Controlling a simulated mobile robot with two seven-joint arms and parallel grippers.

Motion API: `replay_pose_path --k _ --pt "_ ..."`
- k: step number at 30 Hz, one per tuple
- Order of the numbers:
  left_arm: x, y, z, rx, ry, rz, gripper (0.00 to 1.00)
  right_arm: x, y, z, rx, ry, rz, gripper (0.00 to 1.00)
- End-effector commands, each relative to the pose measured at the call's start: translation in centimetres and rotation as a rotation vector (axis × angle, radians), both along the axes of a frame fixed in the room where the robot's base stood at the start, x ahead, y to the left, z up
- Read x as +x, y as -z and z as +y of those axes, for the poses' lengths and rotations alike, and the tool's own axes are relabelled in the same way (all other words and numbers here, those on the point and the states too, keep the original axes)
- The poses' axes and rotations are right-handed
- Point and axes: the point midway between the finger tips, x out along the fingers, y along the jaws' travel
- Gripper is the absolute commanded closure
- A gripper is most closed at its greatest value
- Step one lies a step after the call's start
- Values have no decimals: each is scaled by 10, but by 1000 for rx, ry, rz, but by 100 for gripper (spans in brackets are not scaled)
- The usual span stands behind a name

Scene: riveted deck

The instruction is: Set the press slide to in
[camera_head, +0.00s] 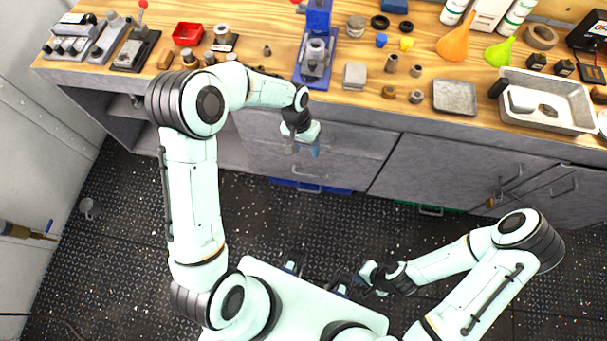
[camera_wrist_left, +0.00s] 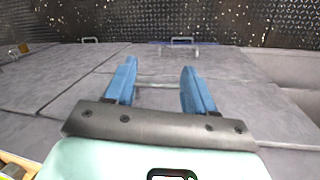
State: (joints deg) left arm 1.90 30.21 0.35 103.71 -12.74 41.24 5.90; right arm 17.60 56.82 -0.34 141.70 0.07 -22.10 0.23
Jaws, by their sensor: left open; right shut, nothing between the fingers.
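The blue press (camera_head: 316,45) stands at the front edge of the wooden bench, with a grey cylindrical part (camera_head: 316,52) on its base. I cannot make out how far its slide is in or out. My left gripper (camera_head: 303,149) is open and empty, below the bench edge and in front of the grey drawer fronts, under the press. In the left wrist view its two blue fingers (camera_wrist_left: 158,88) stand apart, pointing down past the cabinet fronts, with a drawer handle (camera_wrist_left: 165,86) seen between them. My right gripper (camera_head: 348,283) is shut and empty, low near my base, away from the bench.
The bench top (camera_head: 270,85) holds a red tray (camera_head: 187,33), a grey square block (camera_head: 355,75), a metal basin (camera_head: 548,104), funnels and small parts around the press. Drawer handles stick out of the cabinet (camera_head: 340,170). The dark floor (camera_head: 130,230) between me and the bench is mostly clear.

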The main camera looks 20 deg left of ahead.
Motion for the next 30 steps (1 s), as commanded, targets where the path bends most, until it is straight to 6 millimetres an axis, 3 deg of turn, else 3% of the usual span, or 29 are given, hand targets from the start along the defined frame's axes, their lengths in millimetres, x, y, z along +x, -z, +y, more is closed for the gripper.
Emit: replay_pose_path --k 9,15,30 --pt "-32 54 -11 -46 -37 24 45 1 -1 0 0 0 -1 100" --pt "-47 75 -16 -63 -60 29 45 1 -2 0 0 0 -1 100" --pt "-53 82 -18 -70 -69 29 45 1 -2 0 0 0 -1 100"
